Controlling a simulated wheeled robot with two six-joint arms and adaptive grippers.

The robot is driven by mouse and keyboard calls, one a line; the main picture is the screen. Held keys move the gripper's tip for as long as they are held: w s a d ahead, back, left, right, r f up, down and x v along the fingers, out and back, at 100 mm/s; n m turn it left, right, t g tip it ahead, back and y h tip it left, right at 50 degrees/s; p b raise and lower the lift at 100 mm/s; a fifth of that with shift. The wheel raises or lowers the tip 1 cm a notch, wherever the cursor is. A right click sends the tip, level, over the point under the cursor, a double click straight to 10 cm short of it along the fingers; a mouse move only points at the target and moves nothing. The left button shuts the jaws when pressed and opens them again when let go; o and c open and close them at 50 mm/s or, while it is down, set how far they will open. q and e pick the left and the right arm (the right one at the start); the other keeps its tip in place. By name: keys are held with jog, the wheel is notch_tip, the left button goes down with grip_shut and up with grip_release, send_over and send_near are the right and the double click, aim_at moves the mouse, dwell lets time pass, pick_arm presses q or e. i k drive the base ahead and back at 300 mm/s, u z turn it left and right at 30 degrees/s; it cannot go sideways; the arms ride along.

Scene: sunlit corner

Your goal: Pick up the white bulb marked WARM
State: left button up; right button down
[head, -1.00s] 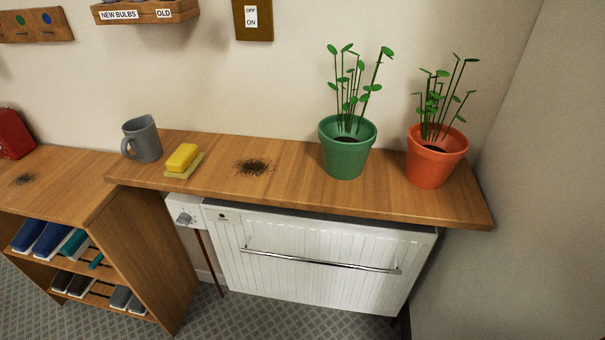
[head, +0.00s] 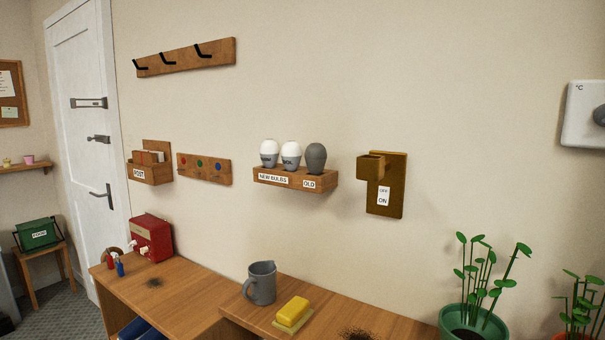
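Two white bulbs with grey bases stand upright side by side in the NEW BULBS part of a wooden wall rack (head: 262,184). They are the left white bulb (head: 269,147) and the middle white bulb (head: 291,149). A dark grey bulb (head: 316,157) stands at the right, above the OLD label. Neither of my grippers is in view.
Below are a grey mug (head: 262,284), a yellow block (head: 293,311), a red box (head: 151,238) and a green potted plant (head: 473,318). The wall before the rack is clear.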

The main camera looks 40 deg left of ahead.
aim_at(270, 149)
jog(key=z, duration=2.55)
jog(key=k, duration=1.75)
jog(key=u, duration=2.65)
